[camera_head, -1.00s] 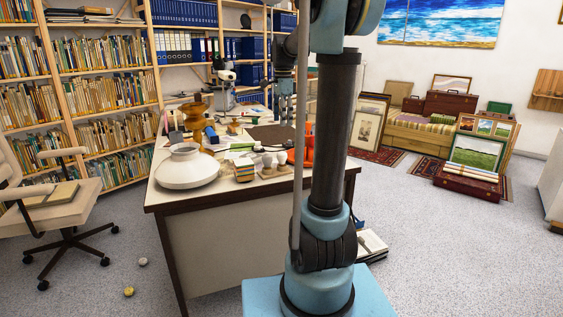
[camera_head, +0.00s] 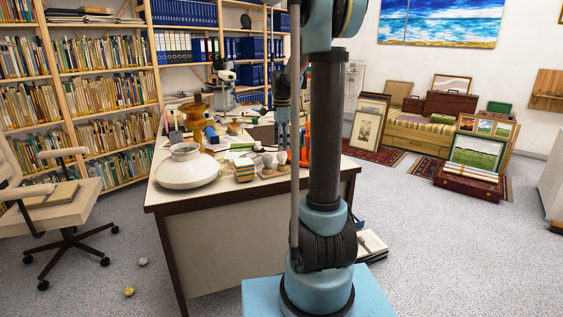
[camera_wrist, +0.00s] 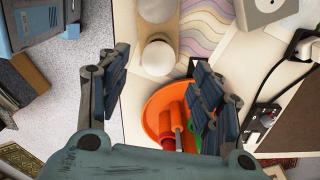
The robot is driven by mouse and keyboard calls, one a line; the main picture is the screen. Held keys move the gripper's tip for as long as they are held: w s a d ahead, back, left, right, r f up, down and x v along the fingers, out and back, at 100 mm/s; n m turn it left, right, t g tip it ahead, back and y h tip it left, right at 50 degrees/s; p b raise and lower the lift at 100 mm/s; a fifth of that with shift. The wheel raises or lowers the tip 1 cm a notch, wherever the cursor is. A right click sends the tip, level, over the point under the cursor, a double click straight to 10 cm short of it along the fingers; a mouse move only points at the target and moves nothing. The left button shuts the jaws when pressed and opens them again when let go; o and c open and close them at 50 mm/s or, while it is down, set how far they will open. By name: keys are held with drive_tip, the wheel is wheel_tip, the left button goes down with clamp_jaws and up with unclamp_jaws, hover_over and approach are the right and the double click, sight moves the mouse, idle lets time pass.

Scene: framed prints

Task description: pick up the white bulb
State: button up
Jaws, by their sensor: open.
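Pale round bulb-like things stand near the front edge of the desk; one white bulb (camera_head: 282,158) is close under my gripper (camera_head: 287,143). In the wrist view, two white round tops show, one (camera_wrist: 158,58) between and just beyond the fingertips and another (camera_wrist: 157,9) at the top edge. I cannot tell which is the task's bulb. My gripper (camera_wrist: 160,72) is open, its dark fingers spread to either side, with nothing held. The lower parts of the bulbs are hard to make out from above.
An orange dish (camera_wrist: 160,112) with orange and red cylinders lies close between the fingers. A patterned sheet (camera_wrist: 207,27), a pale block (camera_wrist: 262,10) and a cable are to the right.

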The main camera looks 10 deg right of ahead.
sight(282, 155)
drive_tip(key=shift+s+f, duration=0.1)
drive_tip(key=shift+f, duration=2.95)
drive_tip(key=c, duration=1)
